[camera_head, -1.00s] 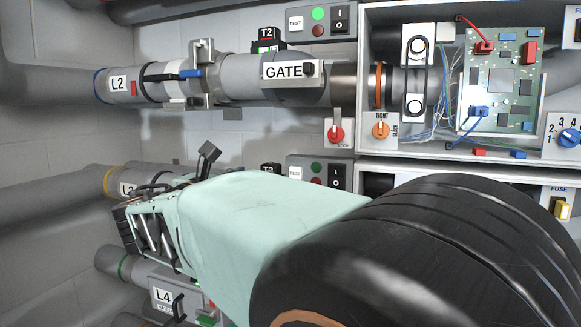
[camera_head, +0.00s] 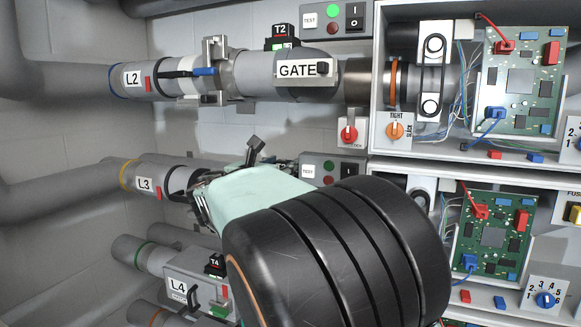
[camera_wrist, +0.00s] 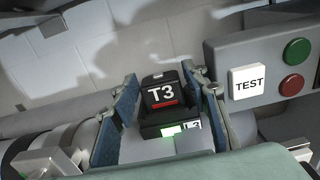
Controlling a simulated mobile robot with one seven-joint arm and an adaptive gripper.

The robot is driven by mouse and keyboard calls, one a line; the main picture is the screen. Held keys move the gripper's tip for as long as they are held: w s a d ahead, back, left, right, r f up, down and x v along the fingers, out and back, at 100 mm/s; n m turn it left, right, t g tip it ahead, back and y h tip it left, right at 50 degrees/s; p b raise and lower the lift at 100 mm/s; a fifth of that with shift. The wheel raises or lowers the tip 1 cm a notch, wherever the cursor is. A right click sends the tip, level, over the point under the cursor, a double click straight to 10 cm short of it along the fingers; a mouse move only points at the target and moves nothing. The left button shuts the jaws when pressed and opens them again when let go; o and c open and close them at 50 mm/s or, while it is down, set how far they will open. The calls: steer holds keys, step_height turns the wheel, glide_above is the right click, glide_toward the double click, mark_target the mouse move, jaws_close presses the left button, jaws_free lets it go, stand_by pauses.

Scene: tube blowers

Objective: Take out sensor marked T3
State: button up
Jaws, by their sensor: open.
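The black sensor marked T3 (camera_wrist: 163,92), with a red bar under its label, sits upright on a base with a lit green light and a partly covered L3 tag (camera_wrist: 192,126). My gripper (camera_wrist: 160,78) is open, with one blue-padded finger on each side of the sensor. Gaps show between the pads and the sensor, so it is not gripped. In the head view my arm covers nearly all of the sensor and the fingertips, beside the pipe marked L3 (camera_head: 150,180).
A panel with a TEST button (camera_wrist: 248,83) and green and red buttons is close right of the fingers. Above is the L2 pipe with sensor T2 (camera_head: 281,36) and the GATE plate (camera_head: 298,69). Below is sensor T4 (camera_head: 214,265). Open circuit boxes (camera_head: 500,236) stand at right.

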steer(key=shift+c, duration=0.3)
steer(key=c, duration=0.9)
steer(key=shift+r, duration=0.1)
